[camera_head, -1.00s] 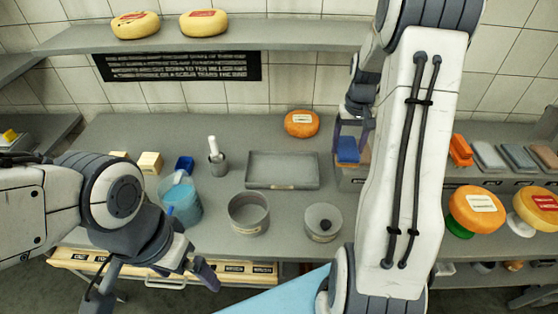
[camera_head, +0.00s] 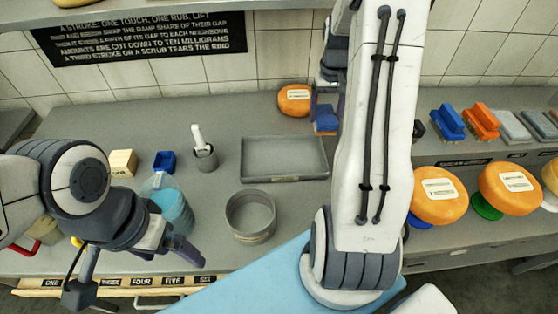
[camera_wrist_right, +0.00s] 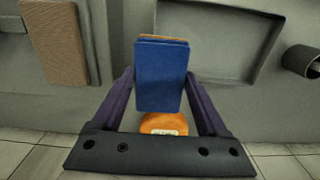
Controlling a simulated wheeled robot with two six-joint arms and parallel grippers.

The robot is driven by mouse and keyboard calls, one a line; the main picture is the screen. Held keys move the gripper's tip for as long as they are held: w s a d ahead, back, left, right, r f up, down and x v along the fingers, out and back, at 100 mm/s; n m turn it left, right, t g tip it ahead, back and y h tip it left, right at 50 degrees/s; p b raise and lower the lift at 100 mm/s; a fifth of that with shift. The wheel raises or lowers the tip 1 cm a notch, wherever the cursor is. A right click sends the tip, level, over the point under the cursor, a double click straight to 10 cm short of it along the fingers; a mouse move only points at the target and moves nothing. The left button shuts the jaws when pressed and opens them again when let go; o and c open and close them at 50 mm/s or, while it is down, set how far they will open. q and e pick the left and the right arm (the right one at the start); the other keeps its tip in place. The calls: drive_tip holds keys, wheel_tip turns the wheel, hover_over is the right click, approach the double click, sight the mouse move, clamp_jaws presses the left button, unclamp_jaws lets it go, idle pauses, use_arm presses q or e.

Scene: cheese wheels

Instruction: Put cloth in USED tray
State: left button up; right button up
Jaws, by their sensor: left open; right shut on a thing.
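My right gripper (camera_wrist_right: 160,95) is shut on a flat blue rectangular piece (camera_wrist_right: 162,75) with a tan edge. It may be the cloth; its material is not clear. In the head view, the blue piece (camera_head: 326,120) appears near the back right corner of a shallow grey tray (camera_head: 285,178), and my right arm covers part of that area. The tray looks empty; the marking on its front edge is too small to read. The tray also shows in the right wrist view (camera_wrist_right: 215,40). My left gripper (camera_head: 187,248) is open and empty near the table's front edge.
An orange cheese wheel (camera_head: 294,98) stands behind the tray. A round grey pot (camera_head: 250,217), a blue jug (camera_head: 170,203) and a small mortar-like cup (camera_head: 205,158) stand around it. Brushes (camera_head: 480,122) and more cheese wheels (camera_head: 438,195) are at the right.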

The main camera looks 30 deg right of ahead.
drive_tip(key=shift+w+f+b, duration=0.15)
drive_tip(key=shift+f+b, duration=0.2)
drive_tip(key=shift+f, duration=0.2)
drive_tip(key=shift+w+f+b, duration=0.15)
drive_tip(key=shift+f+b, duration=0.15)
drive_tip(key=shift+f, duration=0.2)
drive_tip(key=shift+w+a+f, duration=0.15)
drive_tip(key=shift+a, duration=0.1)
drive_tip(key=w+a+f+p, duration=0.1)
drive_tip(key=a+f, duration=0.1)
drive_tip(key=a, duration=0.1)
drive_tip(key=w+a+f+p, duration=0.1)
drive_tip(key=a+f, duration=0.1)
drive_tip(key=a, duration=0.2)
drive_tip(key=a+f+p, duration=0.1)
drive_tip(key=a+f, duration=0.1)
drive_tip(key=a, duration=0.1)
drive_tip(key=shift+w+a+f, duration=0.3)
drive_tip(key=shift+w+a, duration=0.1)
wheel_tip(320, 180, down, 3)
drive_tip(key=shift+f+p, duration=0.1)
drive_tip(key=shift+p, duration=0.55)
drive_tip(key=shift+f, duration=0.45)
